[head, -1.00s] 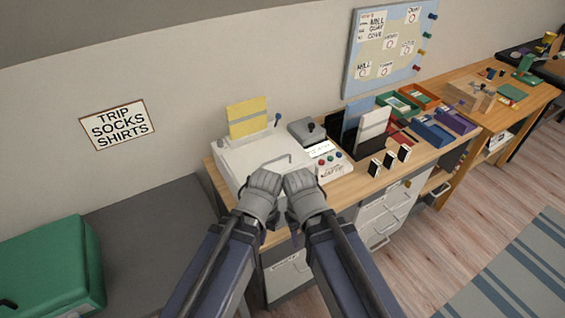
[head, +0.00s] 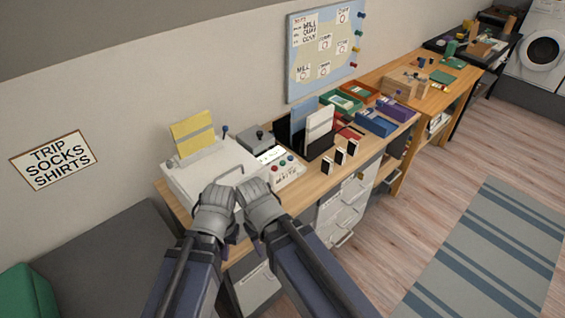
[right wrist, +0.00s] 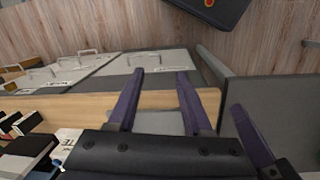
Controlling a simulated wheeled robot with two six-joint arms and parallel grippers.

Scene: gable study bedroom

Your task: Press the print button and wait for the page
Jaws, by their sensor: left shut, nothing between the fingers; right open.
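The white printer (head: 188,182) stands on the left end of the wooden desk, with a yellow sheet (head: 193,133) upright at its back. A small white panel with red, green and blue buttons (head: 287,172) is at its right, beside a lit screen (head: 271,155). The lettering on the panel is too small to read surely. My left gripper (head: 215,207) is shut and empty in front of the printer. My right gripper (head: 260,204) is beside it, left of the button panel. In the right wrist view its purple fingers (right wrist: 157,78) are apart with nothing between them.
Black-and-white blocks (head: 340,157) stand at the desk's front edge, right of the panel. A file rack (head: 318,132) and coloured trays (head: 375,123) are farther right. Drawers (head: 345,205) are below. A green case (head: 28,292) is at lower left. The floor at right is open, with a striped rug (head: 490,250).

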